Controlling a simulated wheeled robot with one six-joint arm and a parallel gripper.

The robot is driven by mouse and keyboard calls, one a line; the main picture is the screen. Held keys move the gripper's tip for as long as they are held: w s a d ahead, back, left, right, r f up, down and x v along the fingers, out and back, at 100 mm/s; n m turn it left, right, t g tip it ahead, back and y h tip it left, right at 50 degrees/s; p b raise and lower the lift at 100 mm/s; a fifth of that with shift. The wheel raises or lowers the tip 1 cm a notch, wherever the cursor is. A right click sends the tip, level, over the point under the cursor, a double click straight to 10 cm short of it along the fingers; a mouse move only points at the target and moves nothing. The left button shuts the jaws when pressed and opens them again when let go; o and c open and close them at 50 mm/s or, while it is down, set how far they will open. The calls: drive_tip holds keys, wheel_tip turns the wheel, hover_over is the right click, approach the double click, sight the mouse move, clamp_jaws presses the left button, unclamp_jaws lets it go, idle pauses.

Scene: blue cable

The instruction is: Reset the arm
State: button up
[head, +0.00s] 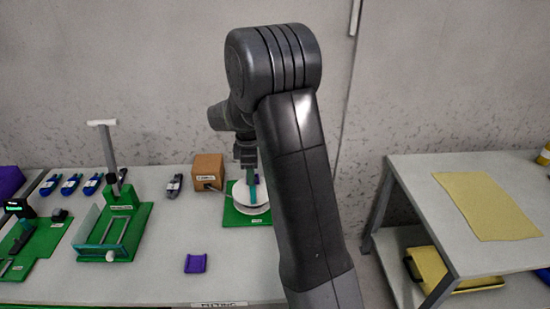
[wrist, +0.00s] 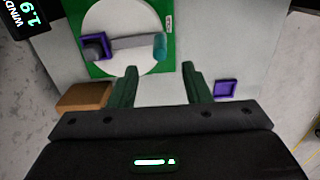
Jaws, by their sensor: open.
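My arm (head: 305,170) rises through the middle of the head view, bent at the top. My gripper (wrist: 162,72) points down with its two green fingers apart and nothing between them. It is above the near edge of the green plate that carries the white winder disc (wrist: 95,25). A grey crank bar with a purple square hub and a teal knob (wrist: 160,47) lies across the disc. In the head view the disc (head: 240,196) is partly hidden by my arm. Several dark blue cable bundles (head: 70,184) lie at the table's back left.
A brown box (head: 208,170) stands left of the winder. A purple holder (head: 195,263) lies on the open front table. A green fixture with a post (head: 125,215) stands left. A side table with a yellow cloth (head: 486,205) and yellow tray (head: 440,268) is right, across a gap.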

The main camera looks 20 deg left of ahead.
sight(252, 188)
drive_tip(key=shift+r+p, duration=0.3)
drive_tip(key=shift+r, duration=0.5)
drive_tip(key=shift+f, duration=0.2)
wheel_tip(252, 188, down, 8)
drive_tip(key=b, duration=0.6)
drive_tip(key=shift+f, duration=0.1)
drive_tip(key=shift+w+d+r, duration=0.25)
drive_tip(key=shift+w+d, duration=0.3)
drive_tip(key=shift+d, duration=0.15)
drive_tip(key=shift+s+a, duration=0.1)
